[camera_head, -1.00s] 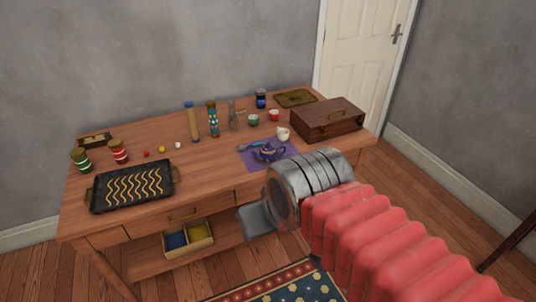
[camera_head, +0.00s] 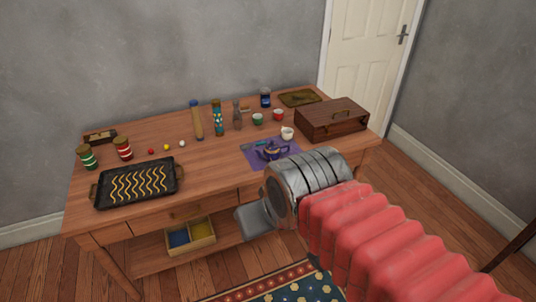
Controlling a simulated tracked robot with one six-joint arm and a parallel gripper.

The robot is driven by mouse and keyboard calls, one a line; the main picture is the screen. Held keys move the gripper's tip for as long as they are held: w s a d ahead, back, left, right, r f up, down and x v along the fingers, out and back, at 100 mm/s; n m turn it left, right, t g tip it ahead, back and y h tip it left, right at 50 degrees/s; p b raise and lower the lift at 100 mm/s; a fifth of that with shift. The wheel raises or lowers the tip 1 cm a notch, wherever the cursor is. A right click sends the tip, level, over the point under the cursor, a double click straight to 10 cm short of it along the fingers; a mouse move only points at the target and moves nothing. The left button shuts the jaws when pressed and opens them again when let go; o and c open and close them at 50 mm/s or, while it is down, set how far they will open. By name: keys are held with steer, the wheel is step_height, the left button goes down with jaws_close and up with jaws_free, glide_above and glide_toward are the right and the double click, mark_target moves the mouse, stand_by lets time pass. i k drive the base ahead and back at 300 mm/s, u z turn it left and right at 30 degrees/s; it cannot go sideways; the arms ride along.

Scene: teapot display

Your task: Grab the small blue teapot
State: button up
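A small dark blue-purple teapot (camera_head: 270,151) with lighter trim stands on a purple mat (camera_head: 287,160) on the right half of the wooden table. My gripper (camera_head: 250,222) is in front of the table's front edge, nearer to me and lower in the picture than the teapot, and apart from it. Only a grey finger piece shows beyond the metal wrist, so I cannot see whether it is open or shut. Nothing is seen held in it.
A cream cup (camera_head: 287,133) stands close behind the teapot. A wooden box (camera_head: 332,120) is to its right. A black tray (camera_head: 137,184) with handles lies at the table's left front. Jars and bottles stand along the back. The table (camera_head: 215,174) is clear between tray and mat.

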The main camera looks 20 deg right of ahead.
mark_target(272, 152)
steer(key=u, duration=3.8)
steer(key=k, duration=1.8)
steer(key=z, duration=0.05)
